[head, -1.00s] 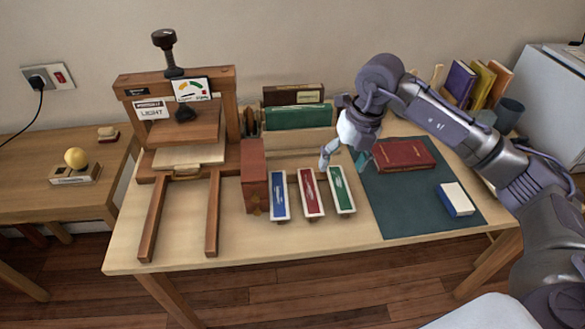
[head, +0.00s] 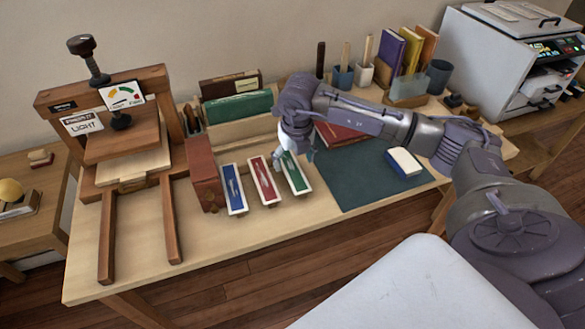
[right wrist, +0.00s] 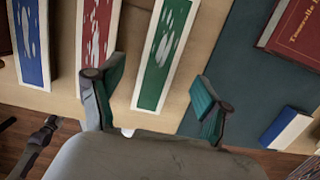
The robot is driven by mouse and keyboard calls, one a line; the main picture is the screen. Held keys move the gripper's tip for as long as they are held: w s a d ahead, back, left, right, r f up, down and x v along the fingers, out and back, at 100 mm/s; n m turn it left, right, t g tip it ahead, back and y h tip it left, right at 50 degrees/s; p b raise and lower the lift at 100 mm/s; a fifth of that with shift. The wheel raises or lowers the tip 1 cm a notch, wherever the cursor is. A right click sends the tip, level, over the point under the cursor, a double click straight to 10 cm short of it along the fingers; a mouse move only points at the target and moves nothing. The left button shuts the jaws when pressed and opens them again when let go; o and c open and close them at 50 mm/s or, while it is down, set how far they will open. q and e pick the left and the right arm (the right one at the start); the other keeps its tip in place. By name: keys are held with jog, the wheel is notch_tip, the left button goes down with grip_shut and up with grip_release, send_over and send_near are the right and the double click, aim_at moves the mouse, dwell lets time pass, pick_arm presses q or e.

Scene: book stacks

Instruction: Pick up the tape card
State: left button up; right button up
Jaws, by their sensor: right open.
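Three upright-patterned cards in white frames lie in a row on the table: blue (head: 233,188), red (head: 264,180) and green (head: 296,174). I cannot tell which one is the tape card. My right gripper (head: 296,155) is open and empty over the far end of the green card, hiding part of it. In the right wrist view the green card (right wrist: 166,45) runs between the two spread teal fingers (right wrist: 158,88), apart from both. The blue (right wrist: 30,45) and red (right wrist: 97,30) cards lie to the left there. My left gripper is not in view.
A dark green mat (head: 350,185) right of the cards bears a red book (head: 340,132) and a white-and-blue block (head: 404,162). A reddish-brown box (head: 203,172) and wooden press (head: 120,150) stand left. The table front is clear.

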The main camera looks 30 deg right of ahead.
jog(key=shift+w+f, duration=0.2)
jog(key=shift+f, duration=1)
jog(key=c, duration=0.9)
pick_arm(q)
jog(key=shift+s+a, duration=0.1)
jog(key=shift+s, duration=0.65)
pick_arm(e)
notch_tip(320, 180, up, 4)
jog(key=shift+r+b, duration=0.15)
jog(key=shift+b, duration=0.15)
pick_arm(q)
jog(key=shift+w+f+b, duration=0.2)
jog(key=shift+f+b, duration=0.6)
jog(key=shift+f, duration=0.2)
pick_arm(e)
jog(key=s+d+r, duration=0.6)
jog(key=s+d, duration=0.1)
jog(key=d, duration=0.2)
jog(key=shift+s+r, duration=0.3)
jog(key=shift+r, duration=0.1)
